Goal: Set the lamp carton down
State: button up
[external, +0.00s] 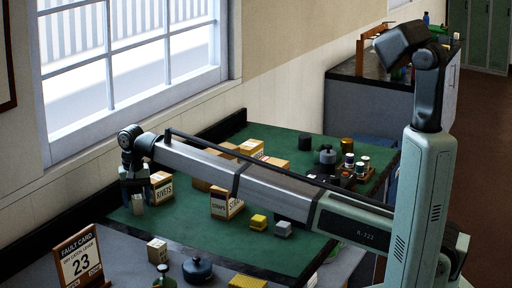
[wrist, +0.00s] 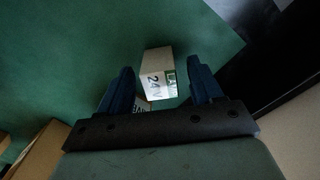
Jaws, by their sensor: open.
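The lamp carton (wrist: 158,72) is a small pale box marked "24V", with a green-edged label. In the wrist view it lies between my gripper's (wrist: 162,82) two blue fingers, near their tips, with a gap on each side. My gripper is open and points down over the green mat. In the external view a small pale carton (external: 138,205) shows just below my gripper (external: 134,190), at the mat's left part. I cannot tell exactly how it meets the mat. A smaller pale labelled piece (wrist: 142,105) shows partly behind the left finger.
A RIVETS box (external: 161,187) stands close right of my gripper. A STRAPS box (external: 226,203), yellow block (external: 258,221) and grey block (external: 283,229) lie farther right. Another pale carton (external: 157,250) and a fault card (external: 79,259) stand in front. Bare mat (external: 185,220) lies between.

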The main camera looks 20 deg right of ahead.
aim_at(137, 196)
notch_tip(137, 196, up, 11)
dwell(0.4)
jog(key=shift+f, duration=0.1)
dwell(2.3)
